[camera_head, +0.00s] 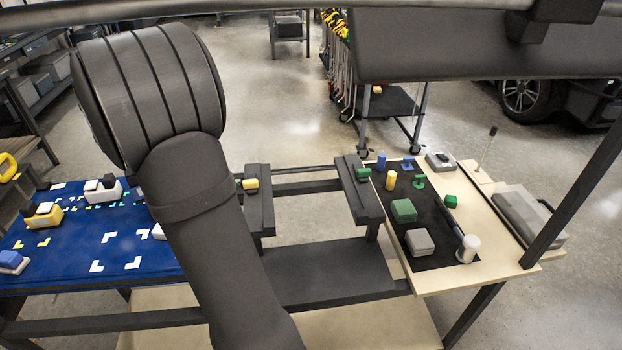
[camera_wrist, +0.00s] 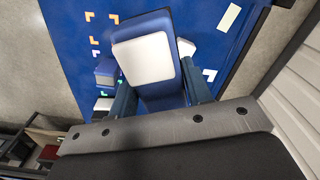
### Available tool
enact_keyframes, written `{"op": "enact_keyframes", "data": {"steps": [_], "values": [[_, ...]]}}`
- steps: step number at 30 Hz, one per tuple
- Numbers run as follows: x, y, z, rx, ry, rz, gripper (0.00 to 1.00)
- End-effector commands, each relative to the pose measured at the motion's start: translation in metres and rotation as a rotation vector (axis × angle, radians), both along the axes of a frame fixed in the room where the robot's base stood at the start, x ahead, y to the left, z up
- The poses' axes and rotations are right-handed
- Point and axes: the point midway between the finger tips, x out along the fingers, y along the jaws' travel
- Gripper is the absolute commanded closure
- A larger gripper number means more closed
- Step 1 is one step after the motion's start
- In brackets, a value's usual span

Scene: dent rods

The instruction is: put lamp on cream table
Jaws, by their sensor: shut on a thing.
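My gripper (camera_wrist: 160,92) is shut on a blue block with a broad white face (camera_wrist: 147,57), which looks like the lamp. Its dark blue fingers press on the block's two sides in the wrist view. A blue mat with small corner marks shows behind it. In the head view my arm hides the gripper and the held lamp. The cream table (camera_head: 438,284) stands at the right, with a black mat (camera_head: 433,262) on it.
The blue mat (camera_head: 125,238) at the left bears a yellow-and-grey block (camera_head: 42,216), a white block (camera_head: 103,190) and a blue-and-white block (camera_head: 11,262). On the cream table are green blocks (camera_head: 404,210), a grey block (camera_head: 419,242), a white-ended cylinder (camera_head: 468,249) and a grey case (camera_head: 530,215).

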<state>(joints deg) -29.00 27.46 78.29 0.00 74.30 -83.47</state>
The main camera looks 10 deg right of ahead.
Motion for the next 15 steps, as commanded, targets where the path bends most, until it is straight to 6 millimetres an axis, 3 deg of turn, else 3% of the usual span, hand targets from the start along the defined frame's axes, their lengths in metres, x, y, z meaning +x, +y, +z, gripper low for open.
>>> {"op": "enact_keyframes", "data": {"steps": [4, 7, 15], "values": [[0.007, -0.011, -0.002, 0.000, -0.001, -0.028, 0.91], [0.018, -0.034, -0.005, 0.000, -0.001, -0.084, 0.91], [0.057, -0.141, -0.021, 0.000, -0.001, -0.328, 0.91]]}}
